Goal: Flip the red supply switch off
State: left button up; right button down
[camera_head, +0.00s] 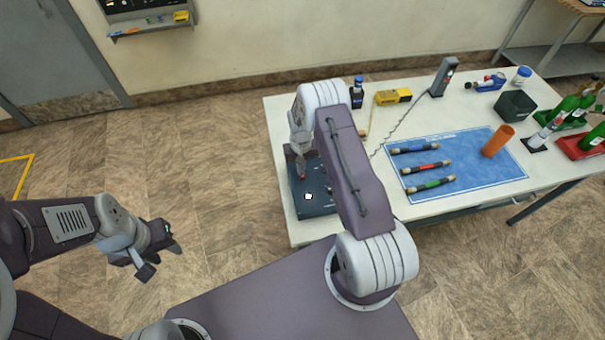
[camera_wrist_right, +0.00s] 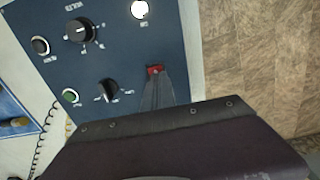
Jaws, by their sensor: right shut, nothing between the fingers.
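The dark blue trainer panel (camera_head: 325,208) lies at the left end of the white table, partly hidden by my right arm; it fills much of the right wrist view (camera_wrist_right: 60,70). The red supply switch (camera_wrist_right: 155,70) is on this panel, below a lit white lamp (camera_wrist_right: 139,9). My right gripper (camera_wrist_right: 156,82) is shut and empty, its fingertips right at the red switch; I cannot tell whether they touch it. The switch's position is unclear. In the head view my right gripper (camera_head: 301,173) points down over the panel. My left gripper (camera_head: 162,261) is open and empty above the floor.
Black knobs (camera_wrist_right: 79,31) and a green button (camera_wrist_right: 70,96) sit beside the switch. A blue mat (camera_head: 470,183) with several cylinders lies mid-table. A dark bottle (camera_head: 357,93) and a yellow meter (camera_head: 393,97) stand behind my right arm. Floor around my left gripper is clear.

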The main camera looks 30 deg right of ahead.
jog(key=shift+r+p, duration=0.25)
jog(key=shift+p, duration=0.05)
jog(key=r+p, duration=0.2)
jog(key=r, duration=0.1)
jog(key=shift+w+d, duration=0.1)
jog(key=shift+w, duration=0.3)
notch_tip(320, 180, up, 11)
jog(key=b, duration=0.2)
jog(key=shift+s+f, duration=0.2)
jog(key=shift+s, duration=0.1)
